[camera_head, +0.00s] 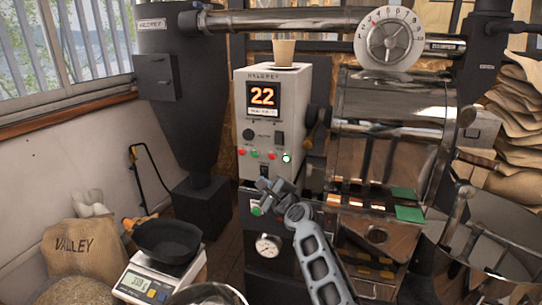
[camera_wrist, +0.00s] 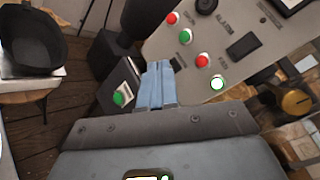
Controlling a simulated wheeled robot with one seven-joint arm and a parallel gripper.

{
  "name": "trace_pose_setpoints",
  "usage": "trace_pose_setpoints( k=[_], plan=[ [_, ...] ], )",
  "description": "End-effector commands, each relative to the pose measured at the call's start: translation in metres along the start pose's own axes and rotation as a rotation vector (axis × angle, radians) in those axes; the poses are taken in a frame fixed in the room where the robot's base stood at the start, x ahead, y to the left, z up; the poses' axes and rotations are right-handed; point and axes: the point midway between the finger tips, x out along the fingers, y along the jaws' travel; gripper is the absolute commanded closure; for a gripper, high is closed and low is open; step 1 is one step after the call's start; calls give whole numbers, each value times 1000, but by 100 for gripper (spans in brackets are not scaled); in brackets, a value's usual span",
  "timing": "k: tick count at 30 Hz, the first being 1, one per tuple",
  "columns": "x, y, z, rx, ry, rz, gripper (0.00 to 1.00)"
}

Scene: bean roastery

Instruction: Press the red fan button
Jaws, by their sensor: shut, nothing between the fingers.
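The roaster's control panel (camera_head: 268,110) carries a row of red and green buttons. One red button (camera_head: 271,155) sits right of the middle and also shows in the wrist view (camera_wrist: 203,60). Another red button (camera_head: 241,152) is at the left end and shows at the top of the wrist view (camera_wrist: 173,18). The small labels are too blurred to tell which is the fan. My gripper (camera_head: 264,185) is shut and empty, below the button row. In the wrist view its fingertips (camera_wrist: 158,66) appear left of the nearer red button, with no visible contact.
A green button (camera_head: 254,153) lies between the red ones, and a lit green button (camera_head: 286,158) is at the right end. Another green button (camera_head: 257,211) is on the lower box. A scale (camera_head: 160,280) with a black pan stands left. The shiny drum (camera_head: 390,130) is right.

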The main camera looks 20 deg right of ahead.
Motion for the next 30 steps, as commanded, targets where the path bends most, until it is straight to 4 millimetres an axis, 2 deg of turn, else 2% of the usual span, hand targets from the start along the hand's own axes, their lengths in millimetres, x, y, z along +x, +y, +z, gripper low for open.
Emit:
trace_pose_setpoints(
  k=[2, 6, 16, 23, 30],
  plan=[
    [8, -8, 10, 32, -12, -1, 100],
    [13, -12, 16, 59, -20, 1, 100],
    [14, -13, 16, 60, -21, 1, 100],
    [24, -16, 6, 59, -20, 0, 100],
    [46, -30, -12, 59, -20, -2, 100]
  ],
)
